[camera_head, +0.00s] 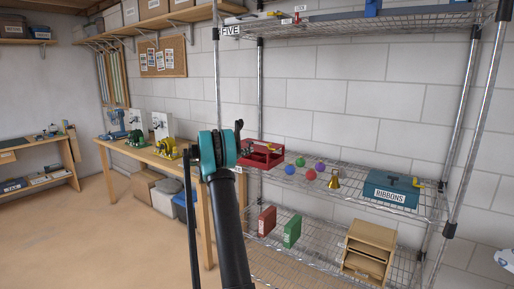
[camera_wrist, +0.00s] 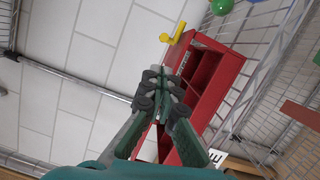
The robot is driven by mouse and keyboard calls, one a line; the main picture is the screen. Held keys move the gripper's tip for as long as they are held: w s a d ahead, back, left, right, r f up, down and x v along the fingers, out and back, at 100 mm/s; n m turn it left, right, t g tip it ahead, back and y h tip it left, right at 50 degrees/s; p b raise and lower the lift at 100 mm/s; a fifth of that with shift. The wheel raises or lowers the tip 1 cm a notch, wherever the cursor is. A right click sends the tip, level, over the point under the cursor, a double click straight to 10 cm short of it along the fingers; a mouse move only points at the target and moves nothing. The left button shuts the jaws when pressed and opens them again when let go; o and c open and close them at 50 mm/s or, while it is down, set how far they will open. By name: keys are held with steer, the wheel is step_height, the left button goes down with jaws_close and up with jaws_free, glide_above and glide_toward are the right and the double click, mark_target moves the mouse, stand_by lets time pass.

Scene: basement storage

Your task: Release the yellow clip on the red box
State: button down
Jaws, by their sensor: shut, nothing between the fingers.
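The red box (camera_head: 264,158) sits at the left end of the middle wire shelf, partly behind my arm in the head view. In the wrist view the red box (camera_wrist: 229,68) appears tilted, with dark recesses facing the camera. The yellow clip (camera_wrist: 173,33) sticks out at the box's upper left end in the wrist view. My gripper (camera_wrist: 165,76) is shut and empty, its green fingers in front of the box's left side and below the clip in the picture. They look apart from the clip; contact with the box cannot be told. In the head view my wrist hides most of the gripper.
Coloured balls (camera_head: 311,174) and a brass bell (camera_head: 334,180) stand right of the red box. A blue box labelled RIBBONS (camera_head: 391,189) stands farther right. Shelf posts (camera_head: 259,90) and the upper wire shelf (camera_head: 350,18) bound the space. A wooden workbench (camera_head: 150,155) is at left.

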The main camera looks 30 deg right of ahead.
mark_target(263, 150)
steer(key=d, duration=0.3)
steer(key=w+d, duration=0.1)
steer(key=d, duration=0.6)
steer(key=shift+w+r, duration=0.2)
steer(key=shift+r, duration=0.05)
steer(key=shift+s+r+m+y, duration=0.15)
steer(key=shift+r+m, duration=0.2)
steer(key=shift+m, duration=0.2)
steer(key=shift+s+r+m+y, duration=0.15)
steer(key=shift+r+m, duration=0.15)
steer(key=shift+m, duration=0.25)
steer(key=shift+s+d+r+m+y, duration=0.2)
steer(key=shift+r+m, duration=0.2)
steer(key=shift+m, duration=0.25)
steer(key=shift+s+d+r+m+y, duration=0.1)
steer(key=shift+s+r+m, duration=0.2)
steer(key=shift+m, duration=0.35)
steer(key=s+r+m, duration=0.1)
steer(key=m, duration=0.1)
steer(key=m+y, duration=0.1)
steer(key=m, duration=0.1)
steer(key=shift+s+d+r, duration=0.35)
steer(key=shift+s+r, duration=0.05)
steer(key=shift+s+d+r, duration=0.15)
steer(key=shift+s+r, duration=0.05)
steer(key=shift+s, duration=0.15)
